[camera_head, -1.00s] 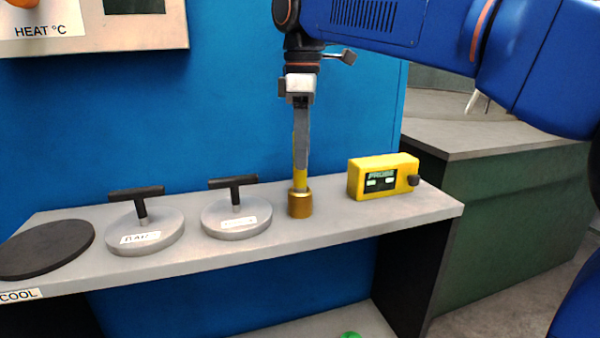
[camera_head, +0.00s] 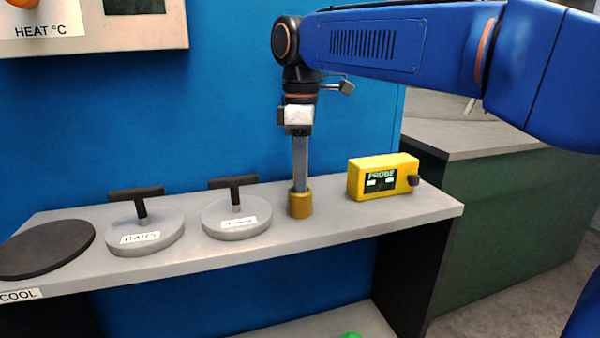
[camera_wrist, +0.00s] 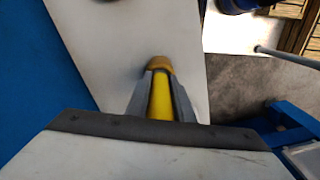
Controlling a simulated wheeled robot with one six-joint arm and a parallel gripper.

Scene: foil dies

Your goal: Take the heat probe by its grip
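The heat probe stands upright in a brass cup (camera_head: 299,204) on the grey shelf. Its yellow grip (camera_wrist: 160,97) shows in the wrist view between my two fingers. My gripper (camera_head: 299,182) points straight down over the probe, fingertips close to the cup's rim; the wrist view shows the fingers (camera_wrist: 160,92) on either side of the grip. The fingers hide the grip in the head view. They lie very close to it, but I cannot tell whether they press on it.
A yellow box marked PROBE (camera_head: 383,177) sits right of the cup. Two round grey dies with black T-handles, one near (camera_head: 236,218) and one farther left (camera_head: 146,236), stand left of it. A dark round pad (camera_head: 45,250) lies at the shelf's left end. A blue wall (camera_head: 220,120) rises behind.

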